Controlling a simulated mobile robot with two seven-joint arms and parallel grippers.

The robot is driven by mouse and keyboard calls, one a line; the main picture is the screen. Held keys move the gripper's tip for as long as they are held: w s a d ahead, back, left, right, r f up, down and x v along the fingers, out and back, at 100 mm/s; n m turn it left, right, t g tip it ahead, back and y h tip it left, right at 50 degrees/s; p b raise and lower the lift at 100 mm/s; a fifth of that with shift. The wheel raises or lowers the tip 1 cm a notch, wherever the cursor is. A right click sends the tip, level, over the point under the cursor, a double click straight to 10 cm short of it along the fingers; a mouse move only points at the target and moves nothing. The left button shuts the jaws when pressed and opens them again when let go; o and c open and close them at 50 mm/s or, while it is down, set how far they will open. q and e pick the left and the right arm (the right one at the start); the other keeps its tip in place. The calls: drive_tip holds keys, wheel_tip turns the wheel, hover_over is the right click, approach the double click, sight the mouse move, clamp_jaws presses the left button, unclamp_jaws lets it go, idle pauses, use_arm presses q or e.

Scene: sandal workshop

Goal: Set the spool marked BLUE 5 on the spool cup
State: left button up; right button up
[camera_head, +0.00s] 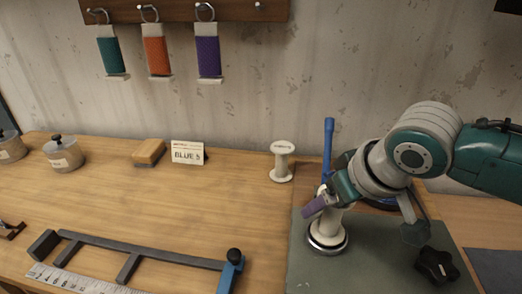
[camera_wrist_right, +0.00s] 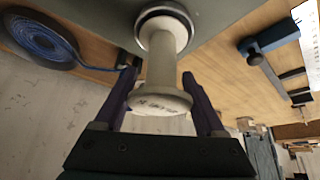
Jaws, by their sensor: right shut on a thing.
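A pale spool (camera_wrist_right: 160,65) is between the purple fingers of my right gripper (camera_wrist_right: 162,100) in the wrist view, which is shut on it. Writing on its near flange is too small to read. Its far end is at the dark, metal-rimmed spool cup (camera_wrist_right: 179,19); whether it is fully seated I cannot tell. In the head view the spool (camera_head: 329,222) stands upright over the cup (camera_head: 327,248), partly hidden by my right gripper (camera_head: 324,202). A card reading BLUE 5 (camera_head: 187,154) stands on the bench. My left gripper is not in view.
Another white spool (camera_head: 282,162) stands left of the green mat (camera_head: 300,270). A blue upright post (camera_head: 328,140), a blue coil (camera_wrist_right: 42,40) and a black knob (camera_head: 437,264) are near my right arm.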

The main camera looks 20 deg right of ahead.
drive_tip(key=shift+f+b, duration=0.45)
drive_tip(key=shift+f, duration=0.2)
drive_tip(key=o, duration=1.1)
drive_tip(key=p+v, duration=0.3)
drive_tip(key=p, duration=0.1)
drive_tip(key=shift+w+r, duration=0.1)
drive_tip(key=p+v, duration=0.8)
drive_tip(key=p, duration=0.2)
drive_tip(key=shift+a, duration=0.1)
